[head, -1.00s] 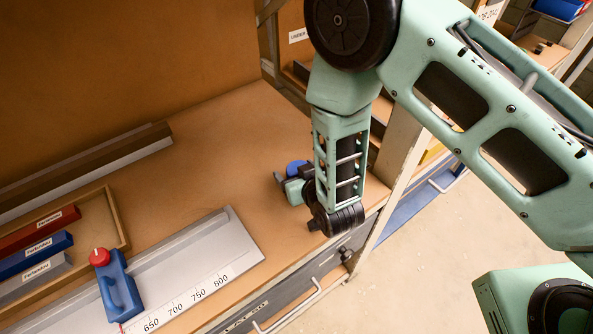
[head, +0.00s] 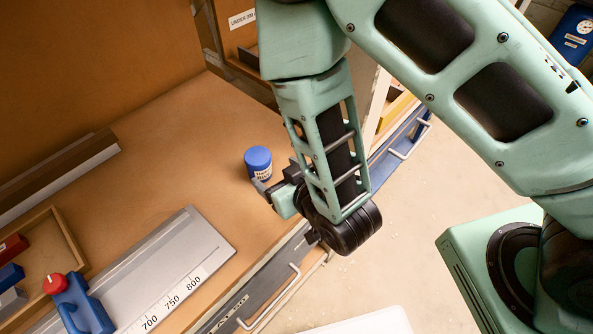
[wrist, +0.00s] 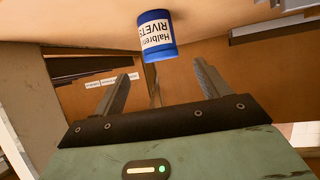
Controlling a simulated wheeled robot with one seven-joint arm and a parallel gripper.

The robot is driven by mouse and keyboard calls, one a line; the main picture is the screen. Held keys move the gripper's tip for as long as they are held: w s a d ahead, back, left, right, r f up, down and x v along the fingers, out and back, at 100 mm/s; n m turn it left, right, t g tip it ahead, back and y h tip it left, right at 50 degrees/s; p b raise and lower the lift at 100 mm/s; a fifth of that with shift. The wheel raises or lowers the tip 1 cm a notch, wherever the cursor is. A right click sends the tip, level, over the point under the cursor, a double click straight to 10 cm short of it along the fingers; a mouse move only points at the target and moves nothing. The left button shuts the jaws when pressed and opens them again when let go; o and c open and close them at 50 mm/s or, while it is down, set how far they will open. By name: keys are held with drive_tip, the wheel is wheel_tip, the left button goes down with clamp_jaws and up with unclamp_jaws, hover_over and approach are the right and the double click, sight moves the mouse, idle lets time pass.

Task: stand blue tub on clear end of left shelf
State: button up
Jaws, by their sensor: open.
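The blue tub (head: 258,163) stands upright on the wooden bench top, with a blue lid and a white label. In the wrist view the tub (wrist: 157,36) shows upside down, its label reading RIVETS, beyond the fingertips and apart from them. My gripper (head: 263,187) is beside the tub, on its near side, low over the bench. In the wrist view my gripper (wrist: 163,80) is open, with nothing between its fingers. I cannot tell which surface is the left shelf; a shelf unit (head: 236,60) with a partly readable label stands behind the bench.
A steel rule (head: 180,262) lies on the bench at the left. Bench around the tub is clear.

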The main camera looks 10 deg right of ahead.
drive_tip(key=s+a+r+g, duration=0.2)
drive_tip(key=s+r+g, duration=0.3)
drive_tip(key=r+g, duration=0.25)
drive_tip(key=s+d+r+n+g+h, duration=0.3)
drive_tip(key=s+d+r+g+h, duration=0.1)
drive_tip(key=s+d+r, duration=0.5)
drive_tip(key=shift+s+d+r, duration=0.35)
drive_tip(key=shift+d+r, duration=0.1)
drive_tip(key=shift+d, duration=0.25)
drive_tip(key=shift+a, duration=0.1)
